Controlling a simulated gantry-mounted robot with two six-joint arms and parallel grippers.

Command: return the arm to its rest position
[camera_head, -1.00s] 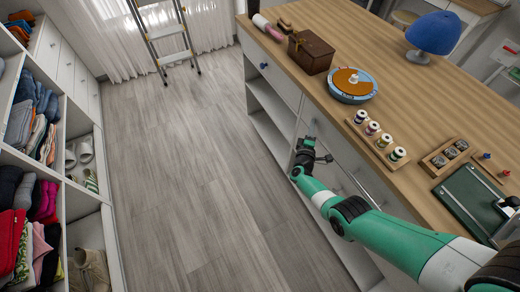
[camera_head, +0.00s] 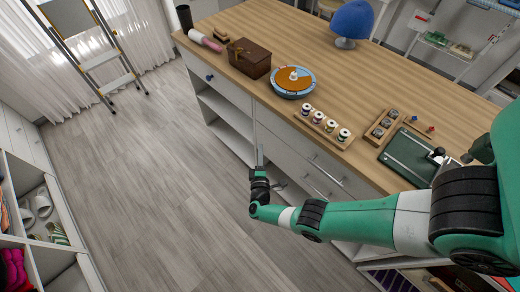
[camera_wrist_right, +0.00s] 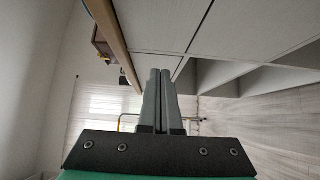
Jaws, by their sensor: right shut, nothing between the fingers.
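My green right arm reaches in from the right edge of the head view. Its right gripper (camera_head: 261,156) hangs in front of the counter's drawer fronts, below the top's edge, over the grey floor. In the right wrist view the two grey fingers (camera_wrist_right: 161,75) lie side by side, shut with nothing between them. The fingers point along the white cabinet front. No object touches the gripper. My left arm and gripper are not in view.
A ladder (camera_head: 90,55) stands at the back left. The floor (camera_head: 150,160) between is clear.

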